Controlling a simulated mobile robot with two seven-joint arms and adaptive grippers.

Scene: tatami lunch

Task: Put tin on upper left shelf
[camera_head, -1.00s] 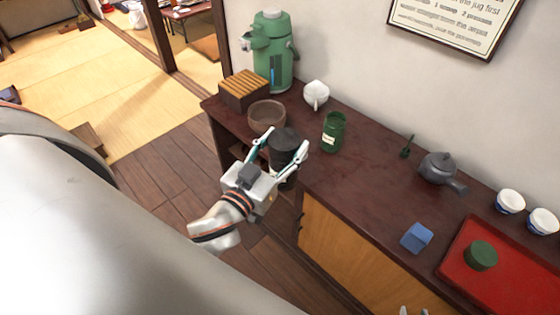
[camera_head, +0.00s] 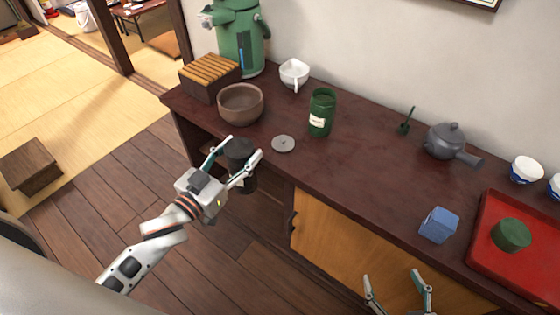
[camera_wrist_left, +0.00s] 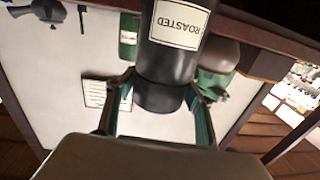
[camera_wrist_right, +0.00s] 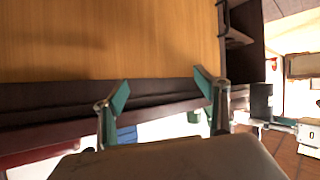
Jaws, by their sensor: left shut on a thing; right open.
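The black tin with a white "ROASTED" label (camera_wrist_left: 180,22) is between the fingers of my left gripper (camera_head: 243,150), which is shut on it. In the head view the tin (camera_head: 243,182) is upright in front of the counter's left part, its top near the counter edge. The open shelf space (camera_head: 205,150) under the counter's left end is partly hidden behind my left gripper and the tin. My right gripper (camera_head: 392,279) is open and empty in front of the wooden cabinet door; its fingers also show in the right wrist view (camera_wrist_right: 160,92).
On the counter (camera_head: 350,170) stand a brown bowl (camera_head: 240,105), a grey disc (camera_head: 283,144), a green canister (camera_head: 321,112), a teapot (camera_head: 445,142) and a blue block (camera_head: 438,225). A wooden door (camera_head: 340,245) closes the cabinet right of the open shelves.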

